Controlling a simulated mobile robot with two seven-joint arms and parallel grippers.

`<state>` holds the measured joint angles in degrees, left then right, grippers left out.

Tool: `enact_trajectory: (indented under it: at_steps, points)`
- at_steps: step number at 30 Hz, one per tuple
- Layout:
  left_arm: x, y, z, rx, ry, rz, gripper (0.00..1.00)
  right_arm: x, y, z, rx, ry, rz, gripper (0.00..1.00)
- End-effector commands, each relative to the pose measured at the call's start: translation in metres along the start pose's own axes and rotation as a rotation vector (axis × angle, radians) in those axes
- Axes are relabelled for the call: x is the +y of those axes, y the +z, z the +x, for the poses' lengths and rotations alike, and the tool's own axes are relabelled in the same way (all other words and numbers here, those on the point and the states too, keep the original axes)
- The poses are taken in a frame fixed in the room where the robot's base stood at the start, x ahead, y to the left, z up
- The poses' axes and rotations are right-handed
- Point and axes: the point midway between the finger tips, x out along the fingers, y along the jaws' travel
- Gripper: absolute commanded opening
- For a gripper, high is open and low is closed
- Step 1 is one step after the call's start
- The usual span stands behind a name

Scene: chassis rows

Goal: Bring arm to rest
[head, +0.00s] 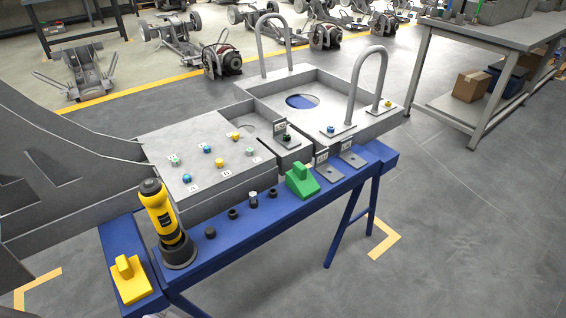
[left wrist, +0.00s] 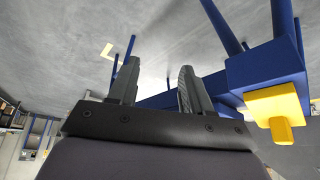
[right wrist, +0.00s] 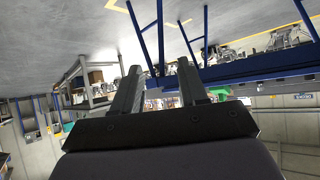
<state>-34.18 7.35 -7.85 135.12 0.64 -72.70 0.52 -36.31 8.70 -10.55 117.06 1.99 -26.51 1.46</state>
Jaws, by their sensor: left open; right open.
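Neither gripper shows in the head view. In the left wrist view my left gripper (left wrist: 157,88) has its two fingers apart with nothing between them. The blue bench and a yellow block (left wrist: 278,110) show beyond it, to the right. In the right wrist view my right gripper (right wrist: 161,92) is also open and empty, with the blue bench frame (right wrist: 262,66) beyond its fingers. Both grippers look clear of the bench.
The blue bench (head: 222,233) carries a grey chassis tray (head: 245,108), a yellow-black screwdriver (head: 160,212) in a holder, a green block (head: 302,181) and a yellow block (head: 130,280). A grey shelf table (head: 490,34) stands at right. Floor between is clear.

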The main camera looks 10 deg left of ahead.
Motion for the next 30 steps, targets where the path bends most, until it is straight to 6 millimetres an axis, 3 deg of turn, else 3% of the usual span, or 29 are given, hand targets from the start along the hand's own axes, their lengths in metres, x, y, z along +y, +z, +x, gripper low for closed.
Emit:
enact_trajectory:
  at_steps: [9,14,16,21,30]
  points:
    - [0.014,-0.015,0.044,0.267,0.042,0.000,0.49,0.000,0.000,0.000,0.000,0.000,0.000,0.43]
    - [0.022,-0.018,0.059,0.426,0.067,-0.008,0.49,0.000,0.000,0.000,0.000,0.000,0.000,0.43]
    - [0.021,-0.032,0.034,0.448,0.064,-0.008,0.49,-0.001,-0.021,-0.017,-0.007,0.001,-0.002,0.43]
    - [0.017,-0.047,-0.001,0.448,0.051,-0.002,0.49,0.000,-0.057,-0.044,0.016,0.009,-0.015,0.43]
    - [0.011,-0.063,-0.043,0.451,0.032,0.008,0.49,0.006,-0.081,-0.074,0.004,0.034,-0.019,0.43]
